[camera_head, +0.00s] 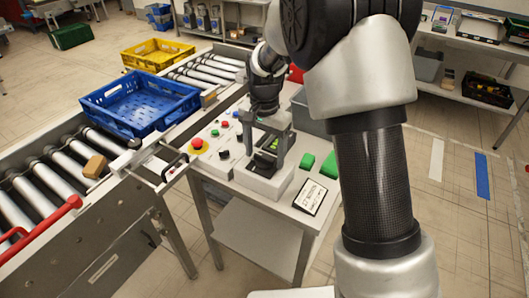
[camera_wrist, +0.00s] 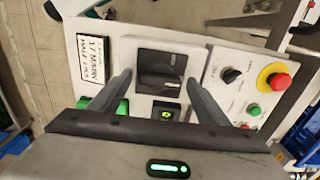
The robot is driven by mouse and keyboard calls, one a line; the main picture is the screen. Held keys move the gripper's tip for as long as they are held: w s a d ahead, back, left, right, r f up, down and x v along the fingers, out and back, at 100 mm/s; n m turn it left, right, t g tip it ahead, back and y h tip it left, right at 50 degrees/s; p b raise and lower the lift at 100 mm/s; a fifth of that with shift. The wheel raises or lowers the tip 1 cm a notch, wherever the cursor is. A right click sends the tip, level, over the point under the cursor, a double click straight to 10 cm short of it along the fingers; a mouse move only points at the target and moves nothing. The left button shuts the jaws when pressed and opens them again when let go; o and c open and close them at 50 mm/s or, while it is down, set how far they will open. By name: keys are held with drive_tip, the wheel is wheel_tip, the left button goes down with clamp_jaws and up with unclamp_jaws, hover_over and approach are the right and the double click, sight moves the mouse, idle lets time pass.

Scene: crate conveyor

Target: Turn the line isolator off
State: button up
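The line isolator (camera_wrist: 161,72) is a black rotary switch on a square black plate, set in a light grey box. Its knob lies crosswise in the wrist view, with a small white mark at its right end. My gripper (camera_wrist: 160,78) is open above it, with one finger on each side of the knob and gaps between. In the head view my gripper (camera_head: 267,145) points down over the grey isolator box (camera_head: 262,183) on the bench, and the fingers partly hide the switch. A small lit green indicator (camera_wrist: 166,114) is beside the switch plate.
A control panel (camera_wrist: 238,85) with a red emergency button (camera_wrist: 278,81), a black selector and small buttons adjoins the box. A printed card (camera_head: 310,196) and green blocks (camera_head: 307,161) lie on the bench.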

drive_tip(key=c, duration=1)
drive_tip(key=shift+n, duration=0.4)
drive_tip(key=n, duration=0.3)
drive_tip(key=shift+n, duration=0.3)
drive_tip(key=n, duration=0.4)
drive_tip(key=shift+r, duration=0.1)
drive_tip(key=n+p, duration=0.1)
drive_tip(key=n, duration=0.8)
drive_tip(key=shift+p, duration=0.35)
drive_tip(key=shift+w+n, duration=0.1)
drive_tip(key=shift+n, duration=0.3)
